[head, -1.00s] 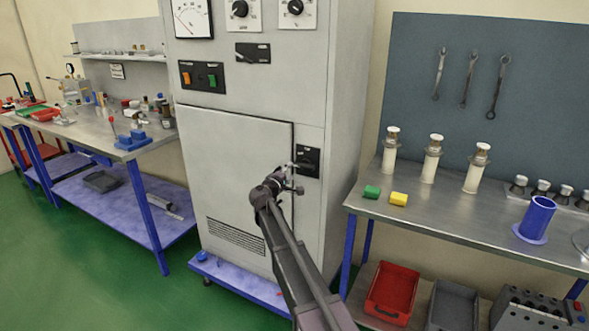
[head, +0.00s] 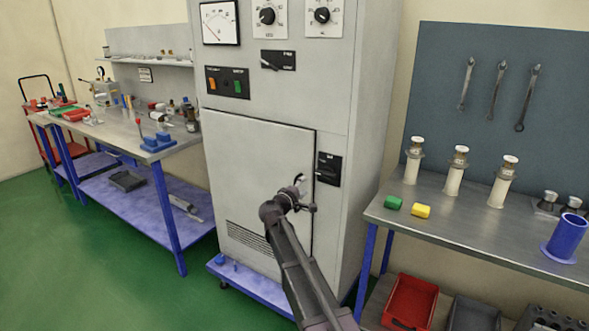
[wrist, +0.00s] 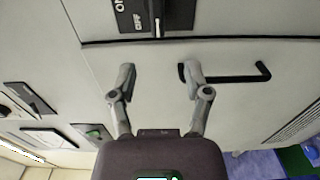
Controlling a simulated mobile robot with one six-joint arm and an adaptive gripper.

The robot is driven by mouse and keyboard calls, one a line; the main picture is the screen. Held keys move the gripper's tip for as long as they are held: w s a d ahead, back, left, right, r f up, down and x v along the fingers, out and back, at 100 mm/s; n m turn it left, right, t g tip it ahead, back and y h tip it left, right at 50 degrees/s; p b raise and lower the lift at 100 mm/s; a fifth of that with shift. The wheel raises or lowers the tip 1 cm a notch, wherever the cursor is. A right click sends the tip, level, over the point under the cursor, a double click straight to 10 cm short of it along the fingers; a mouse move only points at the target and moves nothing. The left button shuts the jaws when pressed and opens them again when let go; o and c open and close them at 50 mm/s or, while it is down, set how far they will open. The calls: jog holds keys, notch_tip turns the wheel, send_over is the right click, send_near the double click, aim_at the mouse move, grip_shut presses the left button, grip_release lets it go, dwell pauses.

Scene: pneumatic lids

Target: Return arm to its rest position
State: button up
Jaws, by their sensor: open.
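My gripper (head: 307,193) is in front of the grey cabinet's lower door (head: 250,165), near its right edge. In the wrist view my gripper (wrist: 160,80) has its two fingers spread apart with nothing between them. A black bar handle (wrist: 230,73) on the door shows just beyond the right finger, which overlaps its end; I cannot tell whether they touch. A black rotary switch (head: 328,168) is on the panel right of the door, and it also shows at the top of the wrist view (wrist: 150,15). The door looks closed.
A workbench (head: 470,230) with pale cylinders, a green block, a yellow block and a blue flanged cup (head: 567,237) stands on the right. Another bench (head: 120,135) with tools stands on the left. Green floor (head: 110,255) is clear at the lower left.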

jog(key=s+d+f+m+g+y, duration=0.1)
jog(key=s+d+f+m+g, duration=0.4)
jog(key=s, duration=0.4)
jog(key=s+d+f+m+g+y, duration=0.1)
jog(key=s+d+f+m+g, duration=0.25)
jog(key=s+d+f, duration=0.45)
jog(key=s+a+f+m+g+y, duration=0.1)
jog(key=s+f+g+y, duration=0.3)
jog(key=s, duration=0.7)
jog(key=s+a+f+m+g+y, duration=0.15)
jog(key=s+a+y, duration=0.25)
jog(key=s, duration=0.6)
notch_tip(320, 180, up, 12)
jog(key=p, duration=1.2)
jog(key=shift+w+d, duration=0.2)
jog(key=shift+w, duration=0.25)
jog(key=shift+c, duration=0.6)
